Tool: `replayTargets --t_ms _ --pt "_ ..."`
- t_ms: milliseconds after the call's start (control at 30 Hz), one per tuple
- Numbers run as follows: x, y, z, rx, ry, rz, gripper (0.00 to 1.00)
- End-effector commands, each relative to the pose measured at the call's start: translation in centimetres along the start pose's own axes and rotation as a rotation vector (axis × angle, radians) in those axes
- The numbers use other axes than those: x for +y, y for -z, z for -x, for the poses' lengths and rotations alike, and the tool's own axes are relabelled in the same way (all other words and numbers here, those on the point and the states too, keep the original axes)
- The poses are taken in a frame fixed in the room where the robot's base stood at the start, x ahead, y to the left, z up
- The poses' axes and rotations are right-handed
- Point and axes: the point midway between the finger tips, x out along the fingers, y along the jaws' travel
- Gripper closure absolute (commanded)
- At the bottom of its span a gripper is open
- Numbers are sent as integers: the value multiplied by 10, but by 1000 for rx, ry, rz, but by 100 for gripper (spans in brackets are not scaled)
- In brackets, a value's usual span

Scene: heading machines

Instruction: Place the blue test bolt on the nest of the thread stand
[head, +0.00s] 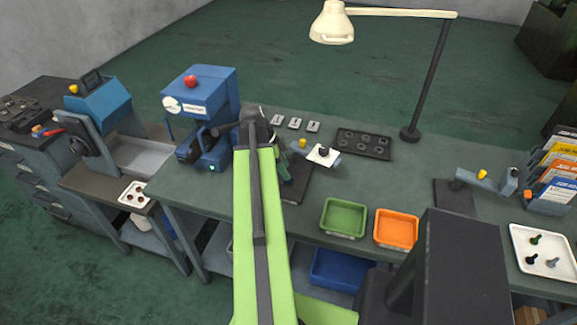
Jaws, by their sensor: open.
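My lime-green arm reaches up the middle of the head view. The end of it is largely hidden behind the arm itself; a dark part showing just right of it looks like my gripper (284,171), open, its fingertips unclear. I cannot make out anything held. Two stands have dark bases and yellow knobs: one beside my arm with a white plate (322,155), another at the right (482,176). I cannot tell which is the thread stand. A white tray (518,236) at the far right holds a dark green bolt (536,239), a dark bolt (531,259) and a pale bolt (552,263). No bolt is clearly blue.
A green bin (343,217) and an orange bin (396,229) sit along the bench front. A blue machine (205,95) stands left of my arm. A dark holed tray (363,143) and a lamp (410,133) stand behind. Card racks (556,165) fill the right edge.

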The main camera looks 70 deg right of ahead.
Motion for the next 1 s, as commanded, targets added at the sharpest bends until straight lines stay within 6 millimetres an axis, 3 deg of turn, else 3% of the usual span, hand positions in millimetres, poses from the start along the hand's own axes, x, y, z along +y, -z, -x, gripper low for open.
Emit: replayTargets --t_ms 33,100,333,1000 --pt "0 4 23 0 1 2 56" --pt "0 5 40 0 0 2 56" --pt "0 3 84 0 -1 1 56" --pt "0 0 86 0 -1 0 56"
